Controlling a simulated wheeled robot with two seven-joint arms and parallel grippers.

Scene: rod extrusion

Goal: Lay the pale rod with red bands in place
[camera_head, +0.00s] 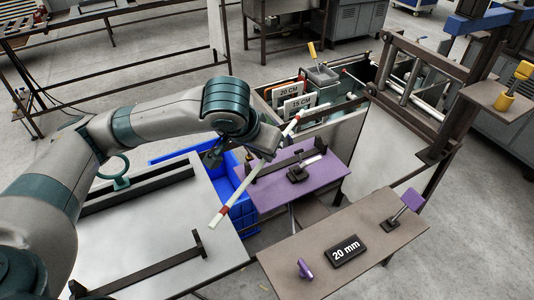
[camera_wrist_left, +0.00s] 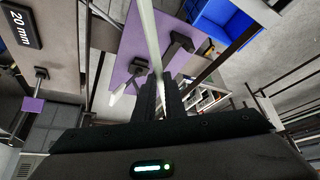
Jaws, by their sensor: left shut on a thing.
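The pale rod with red bands (camera_head: 234,195) is held slanting in the air, one end toward the lower left and the other up toward the signs. Red bands show near its two ends. My left gripper (camera_head: 264,153) is shut on the rod near its middle, above the purple table's left part. In the left wrist view, the rod (camera_wrist_left: 149,35) runs up from between the dark fingers (camera_wrist_left: 160,92). The purple table (camera_head: 325,172) carries a dark bar and a dark clamp (camera_head: 297,173). My right gripper is out of view.
A blue bin (camera_head: 242,212) stands beside the purple table. A brown table (camera_head: 300,245) in front carries a "20 mm" block (camera_head: 345,250) and purple-handled parts. Signs reading "20 CM" (camera_head: 289,91) and "15 CM" (camera_head: 298,104) stand behind. A grey table (camera_head: 160,240) lies beneath my left arm.

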